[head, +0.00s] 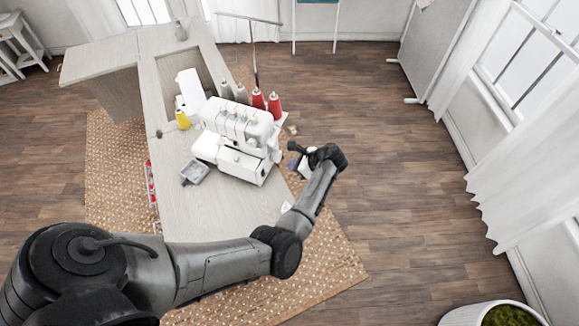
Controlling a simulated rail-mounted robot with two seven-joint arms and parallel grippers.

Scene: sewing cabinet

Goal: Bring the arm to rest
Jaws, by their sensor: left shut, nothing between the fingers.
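My left arm (215,270) comes in from the lower left and reaches past the right side of the sewing cabinet (240,205). Its wrist is bent, and my left gripper (294,147) is at the far end, pointing left towards the white overlock machine (240,135). The gripper looks small and dark here; it is shut and empty, a little to the right of the machine. I cannot tell how near it is to the machine in depth. My right gripper is not in view.
Red thread cones (274,105) and grey ones stand behind the machine, under a thin thread stand (254,60). A grey tray (194,171) lies on the cabinet top. A woven rug (330,265) lies below. Wooden floor (400,180) to the right is clear, with a planter (465,315) at lower right.

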